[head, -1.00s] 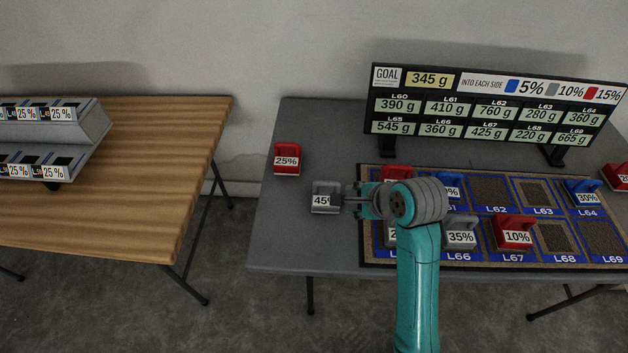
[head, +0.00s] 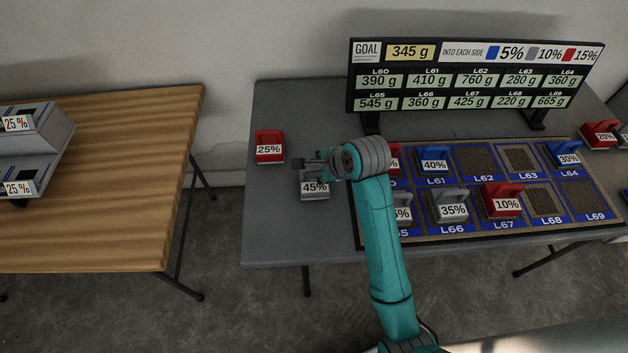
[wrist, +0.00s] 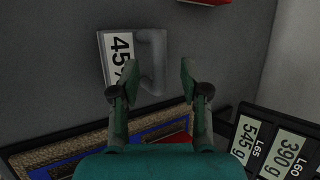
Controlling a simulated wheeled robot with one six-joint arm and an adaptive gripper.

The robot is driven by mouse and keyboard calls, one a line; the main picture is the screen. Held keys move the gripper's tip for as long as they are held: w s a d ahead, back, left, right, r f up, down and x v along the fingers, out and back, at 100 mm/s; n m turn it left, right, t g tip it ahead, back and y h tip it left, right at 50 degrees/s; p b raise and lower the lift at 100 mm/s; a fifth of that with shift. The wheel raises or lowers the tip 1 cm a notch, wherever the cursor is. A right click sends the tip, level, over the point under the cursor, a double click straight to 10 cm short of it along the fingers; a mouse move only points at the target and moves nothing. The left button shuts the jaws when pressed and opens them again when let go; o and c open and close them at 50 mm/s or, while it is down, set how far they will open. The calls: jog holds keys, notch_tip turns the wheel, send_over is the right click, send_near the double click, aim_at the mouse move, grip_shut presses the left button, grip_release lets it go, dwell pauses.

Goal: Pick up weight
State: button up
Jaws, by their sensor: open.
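A grey weight with a handle, labelled 45% (head: 315,188), sits on the grey table near its left end. In the wrist view the grey 45% weight (wrist: 119,60) lies ahead of the fingertips, with its handle toward the right. My gripper (head: 312,163) is above and just behind the weight in the head view.
A red 25% weight (head: 269,147) stands behind on the same grey table (head: 275,215). To the right, a board (head: 545,201) carries several red, blue and grey weights. A goal sign (head: 465,75) stands behind it. A wooden table (head: 120,190) is at left, across a gap.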

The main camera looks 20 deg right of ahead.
jog(key=shift+x, duration=1.45)
jog(key=shift+s, duration=0.1)
grip_shut()
